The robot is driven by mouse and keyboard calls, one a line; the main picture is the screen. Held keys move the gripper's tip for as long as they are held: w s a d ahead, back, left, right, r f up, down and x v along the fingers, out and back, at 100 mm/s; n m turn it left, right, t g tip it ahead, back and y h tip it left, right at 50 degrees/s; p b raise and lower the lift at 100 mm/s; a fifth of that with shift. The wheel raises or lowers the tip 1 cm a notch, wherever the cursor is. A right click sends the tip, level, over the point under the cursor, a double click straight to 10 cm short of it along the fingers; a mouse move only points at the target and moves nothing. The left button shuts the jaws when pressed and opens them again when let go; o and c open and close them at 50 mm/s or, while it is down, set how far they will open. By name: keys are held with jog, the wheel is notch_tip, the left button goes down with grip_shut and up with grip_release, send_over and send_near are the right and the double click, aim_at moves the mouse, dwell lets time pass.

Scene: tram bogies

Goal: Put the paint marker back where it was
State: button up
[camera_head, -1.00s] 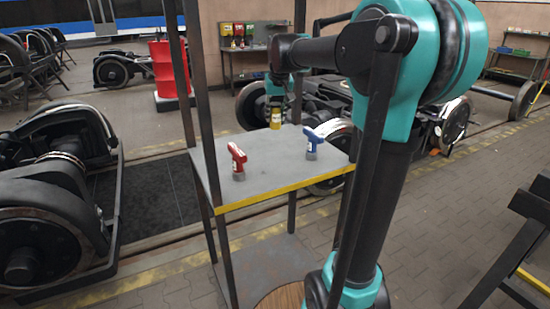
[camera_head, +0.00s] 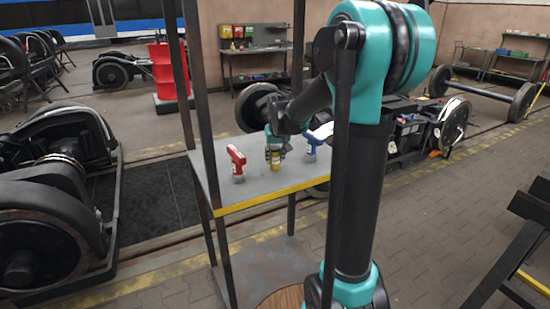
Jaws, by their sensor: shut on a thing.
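The paint marker is a yellow cylinder (camera_head: 275,161) with a pale label, in the head view. It is upright at the grey shelf top (camera_head: 255,187), between a red tool and a blue tool. My gripper (camera_head: 275,152) is above it with its fingers around its upper part, shut on it. The marker's lower end is at or just above the shelf surface; I cannot tell whether it touches. Its top is hidden by my fingers.
The red tool (camera_head: 236,161) stands to the left of the marker, and the blue tool (camera_head: 311,146) to the right, partly close to my arm. The shelf has dark upright posts (camera_head: 196,80) and a yellow front edge (camera_head: 270,197). Wheelsets (camera_head: 60,160) stand around.

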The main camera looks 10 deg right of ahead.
jog(key=shift+f, duration=0.15)
jog(key=o, duration=1.2)
jog(key=v, duration=1.2)
jog(key=s+d+f, duration=0.2)
jog(key=s+f, duration=0.9)
jog(key=s, duration=0.2)
jog(key=s+d+f, duration=0.2)
jog(key=s+f, duration=0.9)
jog(key=s, duration=0.1)
jog(key=shift+s+m, duration=0.3)
jog(key=shift+s, duration=0.05)
